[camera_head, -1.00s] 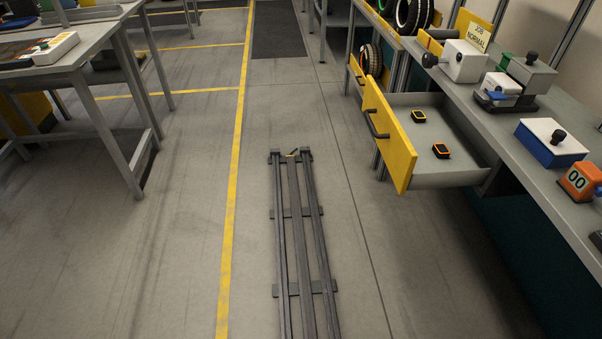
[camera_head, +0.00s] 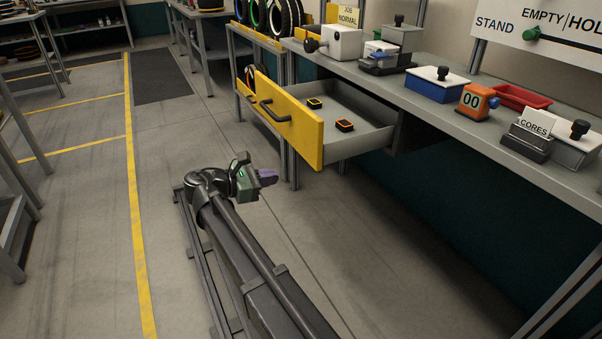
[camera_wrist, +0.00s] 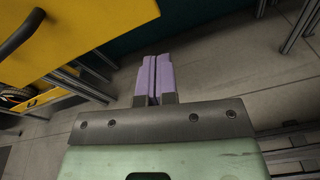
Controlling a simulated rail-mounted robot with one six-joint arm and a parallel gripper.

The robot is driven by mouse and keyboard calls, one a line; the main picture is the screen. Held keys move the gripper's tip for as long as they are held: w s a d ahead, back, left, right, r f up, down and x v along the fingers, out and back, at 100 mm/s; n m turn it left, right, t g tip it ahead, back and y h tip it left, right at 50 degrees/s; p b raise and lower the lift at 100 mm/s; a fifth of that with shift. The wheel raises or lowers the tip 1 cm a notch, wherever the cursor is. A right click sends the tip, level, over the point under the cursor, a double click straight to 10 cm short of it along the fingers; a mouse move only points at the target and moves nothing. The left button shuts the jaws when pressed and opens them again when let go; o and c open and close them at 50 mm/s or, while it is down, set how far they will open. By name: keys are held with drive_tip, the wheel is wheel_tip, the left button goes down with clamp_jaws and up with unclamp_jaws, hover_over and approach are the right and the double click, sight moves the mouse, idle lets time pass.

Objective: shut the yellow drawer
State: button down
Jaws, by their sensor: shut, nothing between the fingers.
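The yellow drawer (camera_head: 302,132) is pulled out from under the bench on the right in the head view. Its yellow front has a dark bar handle (camera_head: 275,112). Two small black-and-orange items (camera_head: 344,125) lie on its grey floor. My gripper (camera_head: 268,177) is shut and empty, in front of and below the drawer front, apart from it. In the wrist view my purple fingers (camera_wrist: 154,78) are together. The yellow front (camera_wrist: 90,30) and part of its handle (camera_wrist: 20,35) show at the upper left there.
The bench top (camera_head: 440,105) holds a blue-and-white box (camera_head: 433,85), an orange block marked 00 (camera_head: 474,101) and a red tray (camera_head: 522,96). Another yellow drawer front (camera_head: 246,98) is behind the open one. The floor left of my rail is clear.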

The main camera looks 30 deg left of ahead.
sight(313, 150)
drive_tip(key=s+a+r+n+t, duration=0.2)
drive_tip(key=a+r+n, duration=0.1)
drive_tip(key=shift+h, duration=0.3)
drive_tip(key=x, duration=1.4)
drive_tip(key=shift+w+f, duration=0.2)
drive_tip(key=shift+w, duration=0.1)
drive_tip(key=shift+w, duration=0.1)
